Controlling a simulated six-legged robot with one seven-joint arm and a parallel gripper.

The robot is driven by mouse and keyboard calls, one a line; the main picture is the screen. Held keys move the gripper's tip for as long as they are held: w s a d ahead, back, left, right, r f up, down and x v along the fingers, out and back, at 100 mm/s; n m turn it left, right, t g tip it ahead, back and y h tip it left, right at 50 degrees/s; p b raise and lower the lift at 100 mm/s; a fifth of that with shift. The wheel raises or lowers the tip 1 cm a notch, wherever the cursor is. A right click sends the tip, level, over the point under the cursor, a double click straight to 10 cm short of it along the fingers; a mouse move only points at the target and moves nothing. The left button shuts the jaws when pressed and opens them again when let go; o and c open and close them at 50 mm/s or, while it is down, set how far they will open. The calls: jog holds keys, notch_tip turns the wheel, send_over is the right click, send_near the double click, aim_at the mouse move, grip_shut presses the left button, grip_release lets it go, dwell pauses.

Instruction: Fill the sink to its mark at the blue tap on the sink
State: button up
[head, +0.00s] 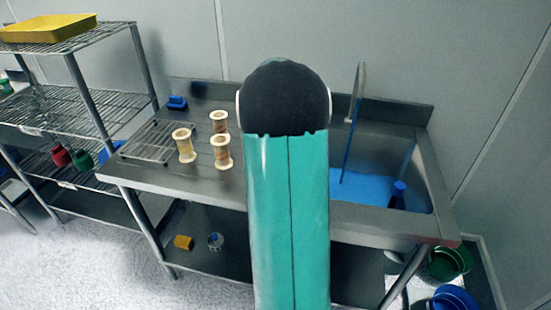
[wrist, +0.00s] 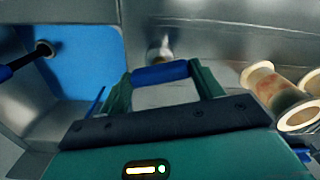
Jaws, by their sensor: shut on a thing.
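The steel sink (head: 432,180) on the right of the bench holds blue water (head: 365,187). A curved spout (head: 361,85) stands at its back, and a thin blue stream (head: 347,150) falls from it into the water. In the wrist view my gripper (wrist: 160,74) is closed around the blue tap handle (wrist: 160,73), which lies crosswise between the fingers. The water also shows there at the left (wrist: 85,60). My own arm hides the gripper and tap in the head view. I cannot make out the fill mark.
A blue-topped post (head: 398,190) stands in the sink. Three cream spool-shaped pieces (head: 221,152) stand on the bench left of my arm, near a wire rack (head: 150,143) and a blue block (head: 177,103). Wire shelving (head: 75,100) is at left; buckets (head: 450,262) are on the floor at right.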

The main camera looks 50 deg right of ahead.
jog(key=shift+m, duration=0.5)
jog(key=o, duration=1)
notch_tip(320, 180, up, 14)
jog(key=shift+f, duration=0.1)
